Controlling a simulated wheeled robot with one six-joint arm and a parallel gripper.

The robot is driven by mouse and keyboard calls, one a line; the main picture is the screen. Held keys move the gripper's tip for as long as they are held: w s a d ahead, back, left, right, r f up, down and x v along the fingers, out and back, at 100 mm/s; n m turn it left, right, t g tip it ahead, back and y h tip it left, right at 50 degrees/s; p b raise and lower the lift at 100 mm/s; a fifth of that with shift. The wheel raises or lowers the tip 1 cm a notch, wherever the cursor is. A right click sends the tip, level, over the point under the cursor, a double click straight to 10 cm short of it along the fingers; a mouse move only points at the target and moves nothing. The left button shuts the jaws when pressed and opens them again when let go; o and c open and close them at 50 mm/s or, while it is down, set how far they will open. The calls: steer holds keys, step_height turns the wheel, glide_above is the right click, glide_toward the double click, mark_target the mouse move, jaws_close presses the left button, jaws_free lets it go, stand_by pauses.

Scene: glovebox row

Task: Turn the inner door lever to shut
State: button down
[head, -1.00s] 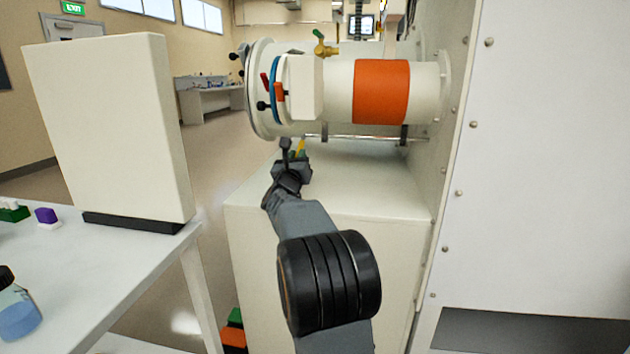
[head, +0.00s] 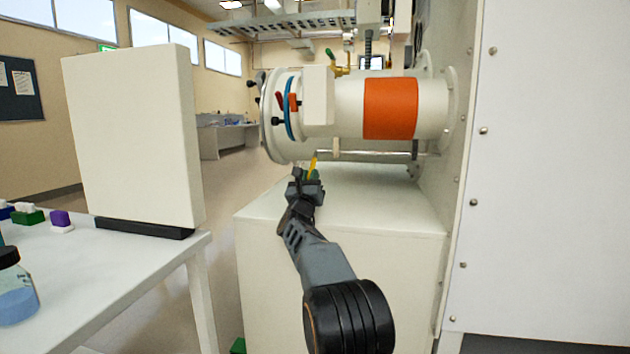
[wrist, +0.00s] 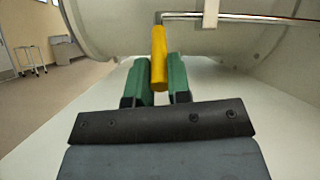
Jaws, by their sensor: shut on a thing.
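The yellow lever (wrist: 158,50) hangs from the left end of a thin metal rod (wrist: 240,17) in the wrist view. It also shows as a small yellow piece in the head view (head: 314,163), below the white cylindrical chamber (head: 345,105). My gripper (head: 307,178) is under the chamber's front end, with the lever between its fingers. In the wrist view the green fingers of my gripper (wrist: 160,78) are shut on the lever's lower part, one on each side.
The chamber has a round flange (head: 277,115), an orange band (head: 390,108) and a brass valve with a green handle (head: 335,60). A white cabinet (head: 340,260) stands below it. A table (head: 120,285) with a tall white panel (head: 135,140) is at the left.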

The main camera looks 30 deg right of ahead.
steer(key=c, duration=1.1)
jaws_free()
steer(key=shift+s+a+f, duration=0.35)
steer(key=s+a, duration=0.6)
steer(key=s+a+f, duration=0.1)
steer(key=s+a, duration=0.2)
steer(key=shift+s+a, duration=0.25)
steer(key=shift+s, duration=0.1)
